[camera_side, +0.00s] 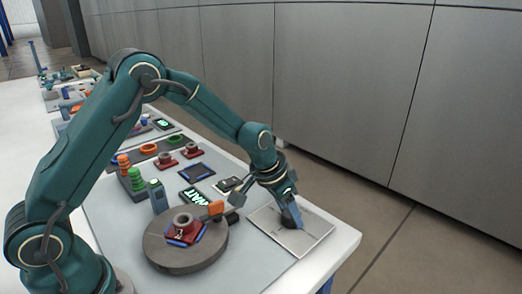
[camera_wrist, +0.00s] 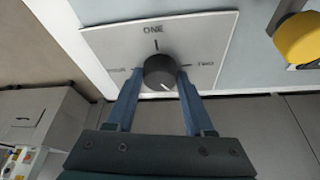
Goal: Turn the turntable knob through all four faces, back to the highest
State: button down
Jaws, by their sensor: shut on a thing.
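A dark round knob (camera_wrist: 160,72) sits on a light square plate (camera_wrist: 205,30) marked ONE at the top and TWO at the right. A left label is partly hidden and hard to read. The knob's white line points down and slightly right in the wrist view. My gripper (camera_wrist: 159,78) has its blue fingers shut on the knob's two sides. In the side view my gripper (camera_side: 289,214) reaches down onto the plate (camera_side: 312,236) at the table's near right corner. The round grey turntable (camera_side: 160,255) carries a red part with a grey ring (camera_side: 184,221).
A display (camera_side: 195,198) with green letters, apparently WAIT, lies behind the turntable. Orange (camera_side: 124,162) and green (camera_side: 136,179) stacks and red parts stand further back. A yellow object (camera_wrist: 300,38) shows in the wrist view.

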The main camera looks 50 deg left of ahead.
jog(key=n+y, duration=0.1)
jog(key=n, duration=0.2)
jog(key=n+y, duration=0.1)
jog(key=n, duration=0.1)
jog(key=shift+d+n, duration=0.2)
jog(key=shift+n, duration=0.2)
jog(key=n+y, duration=0.1)
jog(key=n, duration=0.1)
jog(key=n+g+y, duration=0.1)
jog(key=n, duration=0.2)
jog(key=shift+w+n, duration=0.1)
jog(key=shift+n, duration=0.2)
jog(key=shift+c, duration=1.4)
grip_release()
jog(key=shift+v, duration=2.6)
jog(key=shift+d, duration=0.15)
